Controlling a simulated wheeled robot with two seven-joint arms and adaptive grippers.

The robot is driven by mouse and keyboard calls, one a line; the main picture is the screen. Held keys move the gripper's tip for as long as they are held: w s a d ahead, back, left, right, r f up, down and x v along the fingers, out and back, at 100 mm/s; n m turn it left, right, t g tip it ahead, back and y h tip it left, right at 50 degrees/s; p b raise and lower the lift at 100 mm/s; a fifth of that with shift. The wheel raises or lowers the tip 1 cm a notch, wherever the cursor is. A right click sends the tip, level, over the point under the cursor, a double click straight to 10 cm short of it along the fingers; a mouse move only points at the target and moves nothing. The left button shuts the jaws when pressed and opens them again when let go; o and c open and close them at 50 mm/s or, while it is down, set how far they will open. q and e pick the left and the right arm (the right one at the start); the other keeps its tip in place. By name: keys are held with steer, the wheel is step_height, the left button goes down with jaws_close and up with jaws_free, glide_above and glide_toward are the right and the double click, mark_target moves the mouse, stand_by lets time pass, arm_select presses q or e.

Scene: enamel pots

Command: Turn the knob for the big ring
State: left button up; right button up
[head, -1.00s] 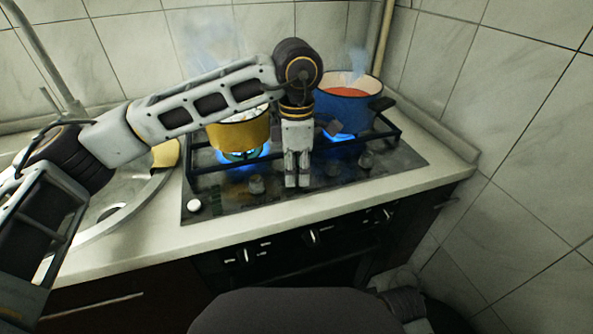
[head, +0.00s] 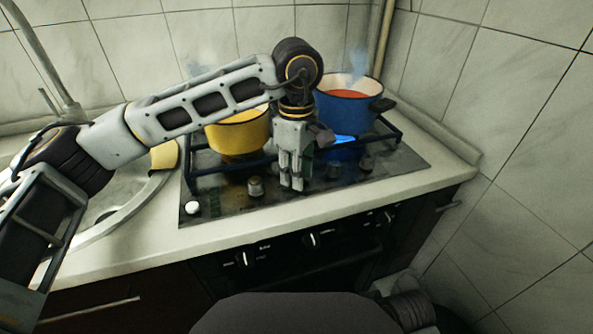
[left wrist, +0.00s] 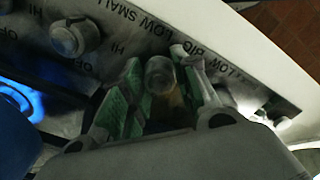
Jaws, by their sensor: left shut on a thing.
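My left gripper (head: 292,184) points down at the front strip of the hob. In the left wrist view its green-padded fingers (left wrist: 155,85) are closed around a pale round knob (left wrist: 160,73). Letters that look like BIG and LOW are printed by it. In the head view the gripper hides this knob. The yellow pot (head: 238,135) stands on the left ring, where no flame shows. The blue pot (head: 345,115) holds something red and stands on the right ring over a blue flame (head: 343,141). My right gripper is not in view.
Other knobs stand beside the gripper: one to its left (head: 255,186) and two to its right (head: 333,170). A white knob (head: 192,208) is at the hob's front left corner. The sink (head: 112,195) is left, the tiled wall right.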

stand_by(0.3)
arm_select(q)
steer(key=o, duration=1)
steer(key=shift+o, duration=0.2)
step_height(320, 180, up, 12)
steer(key=shift+r, duration=0.2)
stand_by(0.4)
